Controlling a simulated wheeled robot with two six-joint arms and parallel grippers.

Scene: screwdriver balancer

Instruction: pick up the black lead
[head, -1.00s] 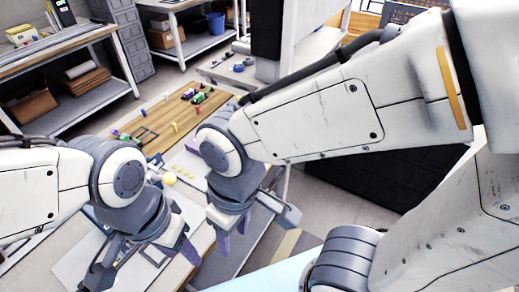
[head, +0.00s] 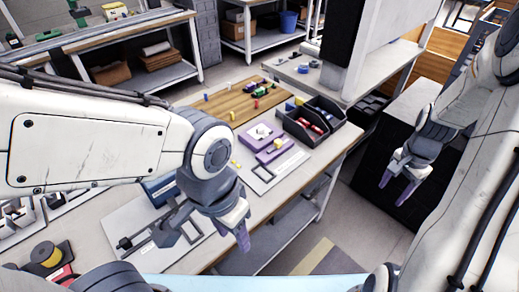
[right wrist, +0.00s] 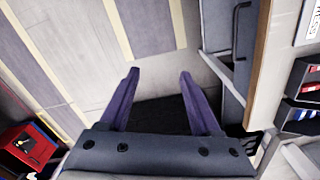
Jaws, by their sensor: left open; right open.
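I cannot pick out the black lead with certainty in either view. In the head view, a thin dark rod-like thing (head: 128,242) lies on the pale sheet at the front left of the bench, partly hidden by my left wrist; I cannot tell what it is. My left gripper (head: 237,230) is open, pointing down over the bench's front edge, and its fingers partly overlap each other. My right gripper (head: 396,185) is open and empty, off the bench to the right, above the floor. Its two purple fingers stand apart in the right wrist view (right wrist: 158,85).
A wooden board (head: 232,102) with small coloured parts lies on the bench. Beside it are a black divided bin (head: 312,122) and a purple part (head: 268,150). A yellow spool (head: 45,254) stands at lower left. The floor right of the bench is fairly open.

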